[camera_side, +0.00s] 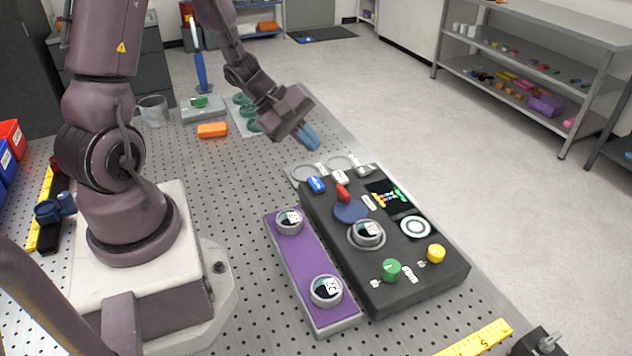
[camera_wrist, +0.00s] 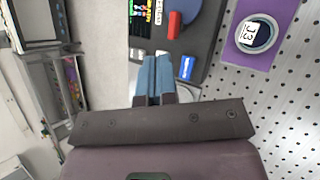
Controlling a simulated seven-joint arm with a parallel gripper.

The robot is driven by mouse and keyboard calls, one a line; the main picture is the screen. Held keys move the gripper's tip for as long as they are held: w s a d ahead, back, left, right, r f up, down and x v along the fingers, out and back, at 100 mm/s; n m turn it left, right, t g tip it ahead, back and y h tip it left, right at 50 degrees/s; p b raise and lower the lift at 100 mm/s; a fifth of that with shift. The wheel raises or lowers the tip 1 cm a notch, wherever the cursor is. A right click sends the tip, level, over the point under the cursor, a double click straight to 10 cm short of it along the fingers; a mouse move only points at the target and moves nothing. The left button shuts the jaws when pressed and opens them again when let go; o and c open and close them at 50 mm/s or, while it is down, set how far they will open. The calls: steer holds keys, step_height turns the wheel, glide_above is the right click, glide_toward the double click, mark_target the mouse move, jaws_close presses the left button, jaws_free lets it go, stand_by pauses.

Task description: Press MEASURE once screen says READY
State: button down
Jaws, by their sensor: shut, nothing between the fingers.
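The black instrument box (camera_side: 440,278) stands on the perforated table. Its small dark screen (camera_side: 388,197) shows coloured marks too small to read; part of it shows in the wrist view (camera_wrist: 141,12). Along its far edge are a blue button (camera_side: 316,184), a white one (camera_side: 340,177) and a grey one (camera_side: 366,170). A red lever-like part (camera_side: 342,192), a green knob (camera_side: 391,270) and a yellow knob (camera_side: 436,253) are also on top. I cannot tell which control reads MEASURE. My gripper (camera_side: 308,138), with blue fingertips (camera_wrist: 153,75), is shut and empty, above and beyond the box's far edge.
A purple tray (camera_side: 303,263) with two round labelled pieces lies along the box's left side. A round piece (camera_side: 367,233) sits on the box. An orange block (camera_side: 212,130) and a glass beaker (camera_side: 153,110) stand farther back.

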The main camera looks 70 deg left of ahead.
mark_target(315, 184)
steer(key=shift+w+a+f+n+t+y, duration=0.1)
steer(key=shift+w+a+n+t+y, duration=0.65)
steer(key=shift+w+a+n, duration=0.45)
steer(key=shift+f, duration=4.4)
steer(key=shift+s+f, duration=0.1)
steer(key=shift+f, duration=0.3)
